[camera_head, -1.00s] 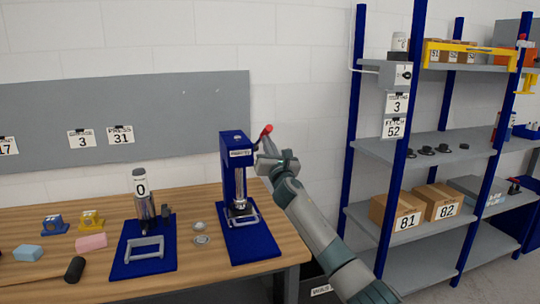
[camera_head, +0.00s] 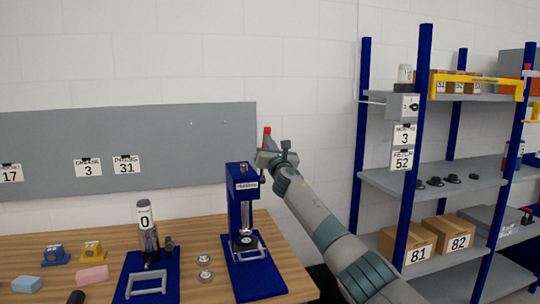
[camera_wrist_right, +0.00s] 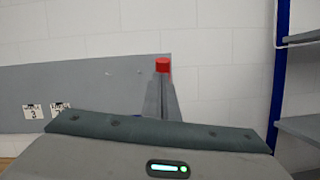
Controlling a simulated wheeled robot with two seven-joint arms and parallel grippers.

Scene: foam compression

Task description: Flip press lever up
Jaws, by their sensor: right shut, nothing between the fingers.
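The blue press (camera_head: 240,205) stands upright on its blue base plate (camera_head: 258,282) at the right end of the wooden table. Its lever shows as a red knob (camera_head: 267,131) above the press at its right, pointing up. My right gripper (camera_head: 268,155) is shut with nothing in it, just below the red knob and against or very near the lever; exact contact cannot be told. In the right wrist view the red knob (camera_wrist_right: 162,65) shows straight ahead, beyond the fingers (camera_wrist_right: 160,100). My left gripper is out of view.
A second device marked 0 (camera_head: 147,228) stands on a blue plate left of the press. Small foam blocks, such as a pink one (camera_head: 92,274), lie further left. A blue shelf rack (camera_head: 415,150) with boxes stands at the right. A grey board (camera_head: 130,150) is behind the table.

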